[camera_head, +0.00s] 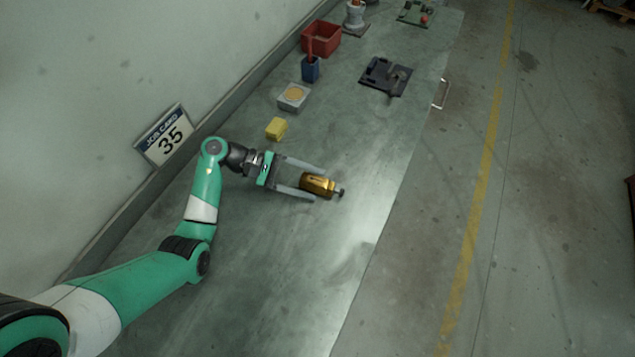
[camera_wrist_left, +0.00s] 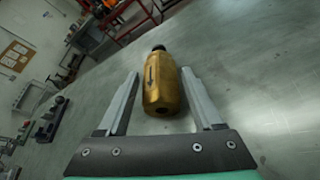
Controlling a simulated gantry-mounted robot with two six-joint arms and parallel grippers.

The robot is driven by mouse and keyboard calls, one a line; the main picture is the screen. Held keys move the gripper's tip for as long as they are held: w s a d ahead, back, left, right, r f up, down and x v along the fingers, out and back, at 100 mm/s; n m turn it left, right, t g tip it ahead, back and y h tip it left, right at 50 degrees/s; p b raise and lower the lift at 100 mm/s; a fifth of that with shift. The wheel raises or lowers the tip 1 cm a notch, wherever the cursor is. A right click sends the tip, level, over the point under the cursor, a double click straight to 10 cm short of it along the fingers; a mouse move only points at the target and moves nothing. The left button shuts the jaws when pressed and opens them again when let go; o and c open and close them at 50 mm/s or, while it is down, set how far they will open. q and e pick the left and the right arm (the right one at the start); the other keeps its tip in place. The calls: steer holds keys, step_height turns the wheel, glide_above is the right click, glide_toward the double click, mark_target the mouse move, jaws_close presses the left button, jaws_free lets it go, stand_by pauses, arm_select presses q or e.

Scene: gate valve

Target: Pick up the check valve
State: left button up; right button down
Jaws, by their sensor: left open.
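The check valve (camera_head: 317,185) is a brass-coloured body with a dark stem end, lying on its side on the grey bench. My left gripper (camera_head: 318,182) is open, its two fingers reaching toward the valve from the left. In the left wrist view the valve (camera_wrist_left: 161,86) lies between and ahead of the open fingers of the gripper (camera_wrist_left: 162,82), with a dark arrow mark on its body and a dark hole at its near end. I see no clear contact between fingers and valve. My right gripper is in neither view.
A yellow block (camera_head: 276,128), a grey box with a tan disc (camera_head: 293,97), a blue cup (camera_head: 310,70) and a red bin (camera_head: 322,40) stand farther back. A dark fixture (camera_head: 385,77) lies to their right. The bench (camera_head: 290,260) in front is clear.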

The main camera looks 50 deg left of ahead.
mark_target(310, 184)
arm_select(q)
jaws_close()
steer(key=shift+r, duration=0.15)
stand_by(0.4)
steer(key=shift+r, duration=0.25)
steer(key=r+p, duration=0.1)
steer(key=r, duration=0.1)
steer(key=r+p, duration=0.1)
steer(key=r, duration=0.1)
steer(key=shift+s+d, duration=0.15)
steer(key=shift+d, duration=0.25)
steer(key=s+d+r+p, duration=0.3)
steer(key=d+r, duration=0.5)
steer(key=d, duration=0.4)
steer(key=shift+s+d+r+p, duration=0.2)
steer(key=shift+s+p, duration=0.1)
steer(key=shift+s, duration=0.45)
